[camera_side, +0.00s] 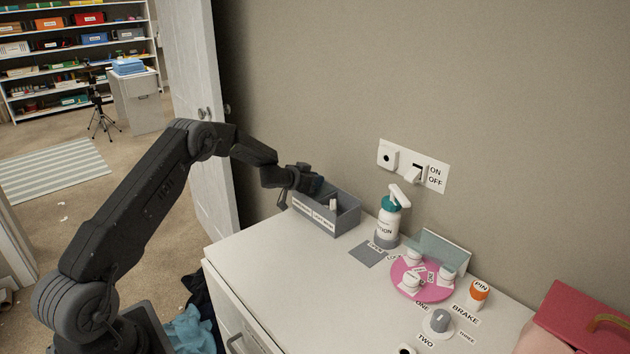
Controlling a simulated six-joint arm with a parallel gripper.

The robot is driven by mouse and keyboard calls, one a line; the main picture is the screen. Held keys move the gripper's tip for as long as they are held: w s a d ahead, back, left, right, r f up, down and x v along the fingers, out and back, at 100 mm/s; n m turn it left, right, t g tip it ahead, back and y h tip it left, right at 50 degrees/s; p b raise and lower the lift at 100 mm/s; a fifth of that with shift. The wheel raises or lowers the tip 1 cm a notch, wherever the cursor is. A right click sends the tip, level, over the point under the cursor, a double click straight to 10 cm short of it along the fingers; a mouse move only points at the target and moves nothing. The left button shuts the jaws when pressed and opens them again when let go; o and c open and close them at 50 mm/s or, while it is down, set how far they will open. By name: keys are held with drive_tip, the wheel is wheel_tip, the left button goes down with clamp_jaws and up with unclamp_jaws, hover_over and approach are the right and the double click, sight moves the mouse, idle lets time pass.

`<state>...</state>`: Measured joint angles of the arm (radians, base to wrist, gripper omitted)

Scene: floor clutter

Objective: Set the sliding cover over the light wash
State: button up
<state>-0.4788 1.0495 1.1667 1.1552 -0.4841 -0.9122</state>
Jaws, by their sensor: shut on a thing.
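A grey open-topped box (347,217) stands on the white cabinet top against the wall. Two white labels are on its front; the right one (323,220) seems to read "light wash", and the left one is too small to read surely. A small white piece (333,204) shows inside, near the middle. The right part of the box is open to view. My gripper (307,187) is at the box's left end, shut on a dark bluish piece (319,184), apparently the sliding cover. The gripper hides most of this piece and the box's left part.
A pump bottle (387,222) stands right of the box, with a grey square (367,254) before it. A pink round tray (433,292) with white pieces, a grey knob (438,321) and an orange-capped bottle (477,294) are further right. The cabinet's front left top is clear.

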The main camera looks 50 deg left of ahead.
clamp_jaws()
drive_tip(key=d, duration=1)
drive_tip(key=shift+d, duration=0.3)
drive_tip(key=o, duration=0.6)
unclamp_jaws()
drive_tip(key=shift+o, duration=0.5)
drive_tip(key=shift+s, duration=0.1)
drive_tip(key=shift+s+r, duration=0.15)
drive_tip(key=shift+s, duration=0.1)
drive_tip(key=v, duration=1.3)
